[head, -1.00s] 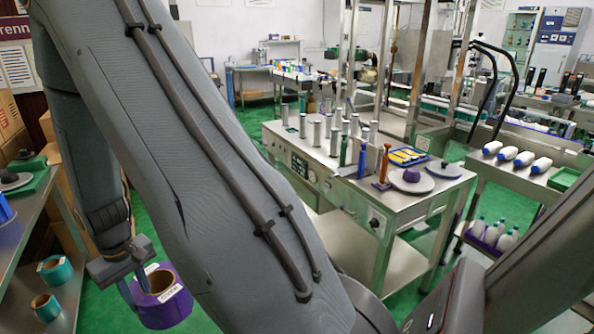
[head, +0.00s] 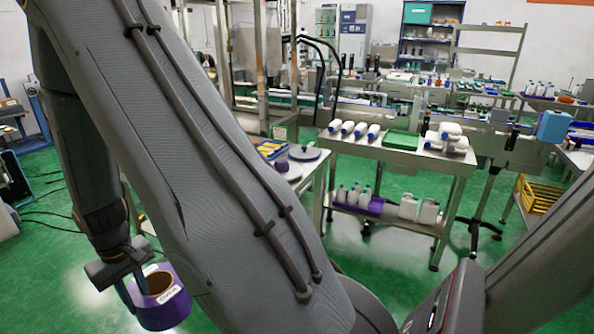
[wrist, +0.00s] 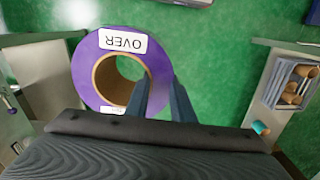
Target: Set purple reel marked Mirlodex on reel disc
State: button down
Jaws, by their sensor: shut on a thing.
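A purple reel (head: 168,312) with a brown core and white labels hangs from my gripper (head: 135,285) at the lower left of the head view. In the wrist view the reel (wrist: 88,82) lies left of the fingertips (wrist: 162,98), which are shut on its right wall. One label seems to read "OVER"; I cannot read Mirlodex. The reel is over green floor. Far from it, beyond my arm, a grey disc (head: 304,154) lies on a steel table, with a purple knob (head: 282,165) beside it. My arm hides the rest of that table.
A steel cart (head: 400,153) with white bottles and a green tray (head: 402,139) stands right of the table. Green floor (head: 395,262) is open in front of the cart. In the wrist view, a grey bin (wrist: 292,82) with brown cores lies right.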

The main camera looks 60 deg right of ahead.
aim_at(281, 170)
jog(key=z, duration=1.6)
jog(key=i, duration=0.2)
jog(key=z, duration=0.1)
